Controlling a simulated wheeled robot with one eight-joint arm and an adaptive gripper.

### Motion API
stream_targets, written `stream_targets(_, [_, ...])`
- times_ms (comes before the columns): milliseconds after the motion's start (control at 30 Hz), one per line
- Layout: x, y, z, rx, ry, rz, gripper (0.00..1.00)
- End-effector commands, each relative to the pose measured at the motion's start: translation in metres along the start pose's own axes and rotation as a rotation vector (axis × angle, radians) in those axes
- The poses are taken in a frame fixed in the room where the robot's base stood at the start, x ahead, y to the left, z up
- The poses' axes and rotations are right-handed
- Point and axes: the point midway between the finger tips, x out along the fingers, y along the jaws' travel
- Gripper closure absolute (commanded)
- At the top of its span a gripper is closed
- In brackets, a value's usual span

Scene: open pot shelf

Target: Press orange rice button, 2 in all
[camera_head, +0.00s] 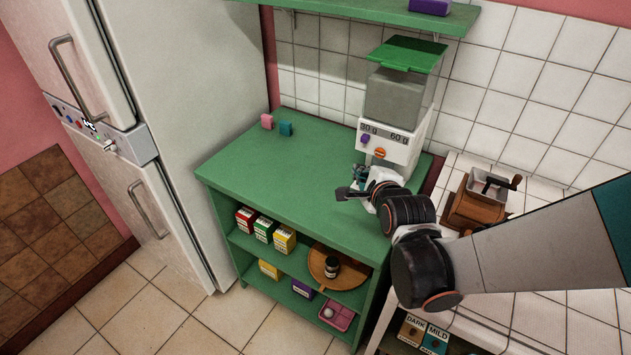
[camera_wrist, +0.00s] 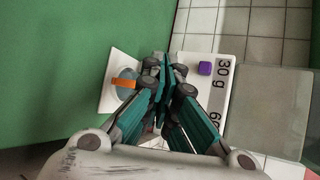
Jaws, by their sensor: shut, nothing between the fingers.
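The rice dispenser (camera_head: 398,98) has a green lid, a grey see-through bin and a white front marked 30 g and 60 g. The orange button (camera_head: 380,152) is on the front under 60 g, and a purple button (camera_head: 365,138) is under 30 g. The purple button also shows in the wrist view (camera_wrist: 205,68), where my fingers seem to hide the orange one. My gripper (camera_head: 360,172) is shut and empty, just in front of and below the buttons. Its teal fingers (camera_wrist: 163,65) point at the dispenser's lower front. I cannot tell whether they touch it.
A grinder (camera_head: 478,203) stands right of the dispenser.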

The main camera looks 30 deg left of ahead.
Motion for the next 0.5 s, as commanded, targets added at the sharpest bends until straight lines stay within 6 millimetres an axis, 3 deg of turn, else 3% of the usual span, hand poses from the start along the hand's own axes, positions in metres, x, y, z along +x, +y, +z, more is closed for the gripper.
stream_targets(33, [0.002, -0.002, 0.005, -0.004, -0.01, 0.004, 1.0])
stream_targets(500, [0.036, -0.025, -0.021, -0.004, -0.007, 0.003, 1.0])
